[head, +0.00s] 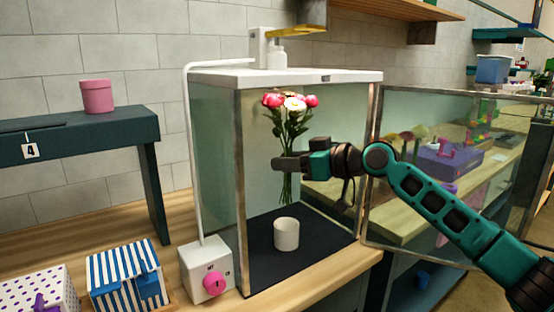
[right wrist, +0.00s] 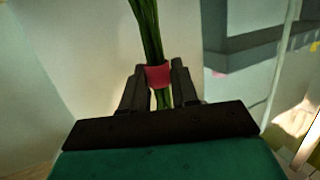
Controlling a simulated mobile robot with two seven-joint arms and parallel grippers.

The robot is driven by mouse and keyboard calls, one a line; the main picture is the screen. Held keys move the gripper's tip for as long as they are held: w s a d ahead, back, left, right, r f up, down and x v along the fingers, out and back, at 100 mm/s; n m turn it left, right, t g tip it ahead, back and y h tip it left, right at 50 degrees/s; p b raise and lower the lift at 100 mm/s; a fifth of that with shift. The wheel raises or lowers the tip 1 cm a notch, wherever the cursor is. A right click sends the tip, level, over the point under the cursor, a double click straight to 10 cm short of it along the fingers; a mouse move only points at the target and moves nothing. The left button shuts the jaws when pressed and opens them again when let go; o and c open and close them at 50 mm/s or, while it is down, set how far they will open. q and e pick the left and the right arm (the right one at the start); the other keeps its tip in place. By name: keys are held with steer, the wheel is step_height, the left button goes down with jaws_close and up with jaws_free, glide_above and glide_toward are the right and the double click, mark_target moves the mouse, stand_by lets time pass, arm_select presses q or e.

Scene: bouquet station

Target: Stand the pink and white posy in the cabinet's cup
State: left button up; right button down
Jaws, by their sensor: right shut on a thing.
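The pink and white posy (head: 289,115) is upright in the head view, its blooms near the top of the glass cabinet (head: 241,190). My right gripper (head: 284,164) is shut on its stems. In the right wrist view the fingers (right wrist: 159,85) hold the green stems (right wrist: 147,30) at a red band (right wrist: 158,76). The stem ends hang above a white cup (head: 286,234), apart from it. The cup stands on the dark cabinet floor (head: 262,265). My left gripper is not in view.
The cabinet's glass door (head: 400,225) stands open at the right, beside my right arm. A white box with a pink knob (head: 213,283) stands at the cabinet's front left. A striped box (head: 110,283) and dotted box (head: 30,295) are further left.

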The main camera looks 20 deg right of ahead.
mark_target(288, 202)
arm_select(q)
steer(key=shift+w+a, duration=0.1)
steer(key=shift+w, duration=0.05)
arm_select(e)
steer(key=shift+w+a, duration=0.1)
steer(key=shift+f+b, duration=0.7)
steer(key=shift+f, duration=0.05)
steer(key=shift+f+b, duration=0.75)
steer(key=shift+f, duration=0.2)
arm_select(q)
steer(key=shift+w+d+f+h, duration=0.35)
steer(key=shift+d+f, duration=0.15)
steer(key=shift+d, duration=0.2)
arm_select(e)
steer(key=shift+f, duration=0.15)
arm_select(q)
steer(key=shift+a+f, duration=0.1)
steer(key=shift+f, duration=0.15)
arm_select(e)
steer(key=shift+f, duration=0.4)
arm_select(q)
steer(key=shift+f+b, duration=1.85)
steer(key=shift+b, duration=0.3)
arm_select(e)
steer(key=shift+f, duration=2.6)
steer(key=shift+c, duration=1.1)
jaws_free()
